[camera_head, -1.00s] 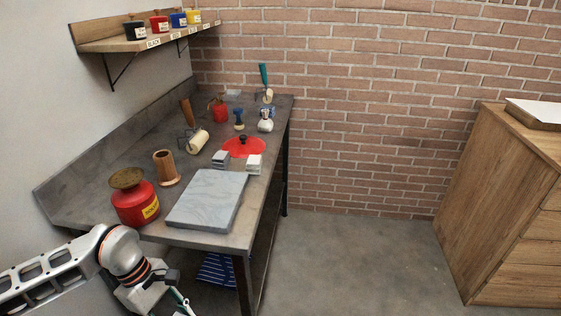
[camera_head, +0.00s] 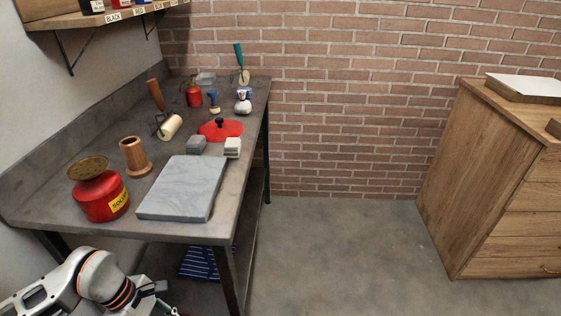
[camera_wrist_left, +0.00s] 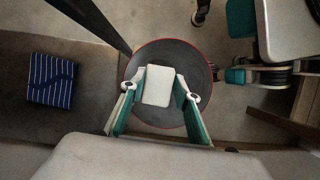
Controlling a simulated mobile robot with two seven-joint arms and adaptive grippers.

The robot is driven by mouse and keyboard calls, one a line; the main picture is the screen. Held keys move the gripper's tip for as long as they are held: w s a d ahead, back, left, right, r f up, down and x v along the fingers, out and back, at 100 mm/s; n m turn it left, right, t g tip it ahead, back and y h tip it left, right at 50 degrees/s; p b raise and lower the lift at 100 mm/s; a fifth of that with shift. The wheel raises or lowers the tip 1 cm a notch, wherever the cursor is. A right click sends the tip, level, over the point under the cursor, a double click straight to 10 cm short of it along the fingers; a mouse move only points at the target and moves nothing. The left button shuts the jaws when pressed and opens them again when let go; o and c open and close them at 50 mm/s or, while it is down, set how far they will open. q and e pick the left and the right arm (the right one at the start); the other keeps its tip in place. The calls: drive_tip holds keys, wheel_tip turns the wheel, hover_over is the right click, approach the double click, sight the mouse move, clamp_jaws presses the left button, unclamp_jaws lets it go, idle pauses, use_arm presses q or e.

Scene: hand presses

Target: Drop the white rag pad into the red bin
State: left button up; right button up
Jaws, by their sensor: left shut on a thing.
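The white rag pad (camera_wrist_left: 158,84) is between the green-edged fingers of my left gripper (camera_wrist_left: 160,92) in the left wrist view. The gripper is shut on it. Behind the pad in that view is the red bin (camera_wrist_left: 203,68), seen from above as a round dark inside with a thin red rim. The pad overlaps the bin's opening in the picture, and its height above it is hard to tell. In the head view, my left arm is at the lower left, its gripper mostly cut off by the bottom edge. The bin and pad are not visible there.
The grey workbench (camera_head: 60,200) carries a red solvent can (camera_head: 103,198), a stone slab (camera_head: 183,188) and a red lid with a black knob (camera_head: 229,128). A blue striped cloth (camera_wrist_left: 52,82) lies on its lower shelf. A wooden drawer cabinet (camera_head: 440,190) stands right; floor between is clear.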

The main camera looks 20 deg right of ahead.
use_arm(q)
drive_tip(key=o, duration=1.1)
drive_tip(key=shift+o, duration=0.2)
use_arm(e)
drive_tip(key=shift+s, duration=0.15)
drive_tip(key=shift+f, duration=0.1)
use_arm(q)
drive_tip(key=v, duration=1.2)
